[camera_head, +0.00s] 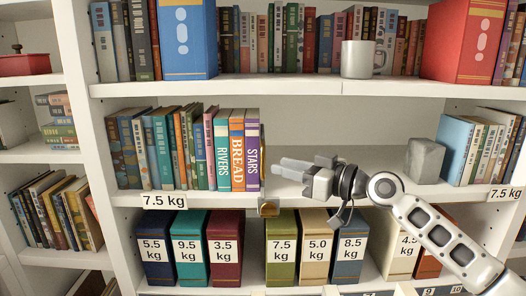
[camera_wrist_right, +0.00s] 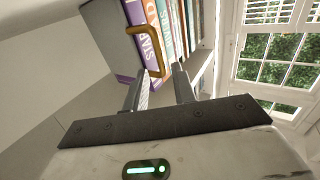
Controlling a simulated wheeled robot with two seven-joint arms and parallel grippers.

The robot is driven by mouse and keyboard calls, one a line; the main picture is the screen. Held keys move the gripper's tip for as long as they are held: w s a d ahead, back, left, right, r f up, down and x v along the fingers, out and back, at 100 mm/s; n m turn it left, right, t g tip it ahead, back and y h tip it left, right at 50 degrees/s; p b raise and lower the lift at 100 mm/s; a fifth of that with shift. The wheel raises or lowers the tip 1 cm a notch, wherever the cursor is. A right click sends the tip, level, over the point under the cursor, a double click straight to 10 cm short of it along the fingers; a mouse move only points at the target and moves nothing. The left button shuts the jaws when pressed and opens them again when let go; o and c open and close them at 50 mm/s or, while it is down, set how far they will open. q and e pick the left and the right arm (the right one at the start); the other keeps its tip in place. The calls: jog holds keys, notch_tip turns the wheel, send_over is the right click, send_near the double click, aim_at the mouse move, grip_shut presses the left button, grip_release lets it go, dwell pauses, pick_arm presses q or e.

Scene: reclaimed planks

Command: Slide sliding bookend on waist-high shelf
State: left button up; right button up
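The sliding bookend (camera_head: 262,160) shows in the head view as a thin brown upright edge on the middle shelf, against the right end of a book row. A brass block (camera_head: 268,208) sits below it at the shelf's front edge. In the right wrist view a brass C-shaped handle (camera_wrist_right: 130,42) shows in front of the purple STARS book. My right gripper (camera_head: 282,176) is just right of the bookend, fingers pointing left toward it. In the right wrist view its two fingers (camera_wrist_right: 160,80) are apart with nothing between them, the handle just beyond their tips. My left gripper is out of view.
RIVERS, BREAD and STARS books (camera_head: 237,150) end the row. The middle shelf (camera_head: 330,188) is bare right of the bookend up to a grey block (camera_head: 426,160) beside more books. Weight-labelled binders (camera_head: 282,248) stand below; a mug (camera_head: 363,59) stands above.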

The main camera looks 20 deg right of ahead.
aim_at(263, 162)
jog(key=p+x, duration=0.1)
jog(key=x, duration=0.5)
jog(key=shift+w+a, duration=0.15)
jog(key=shift+c, duration=0.4)
grip_shut()
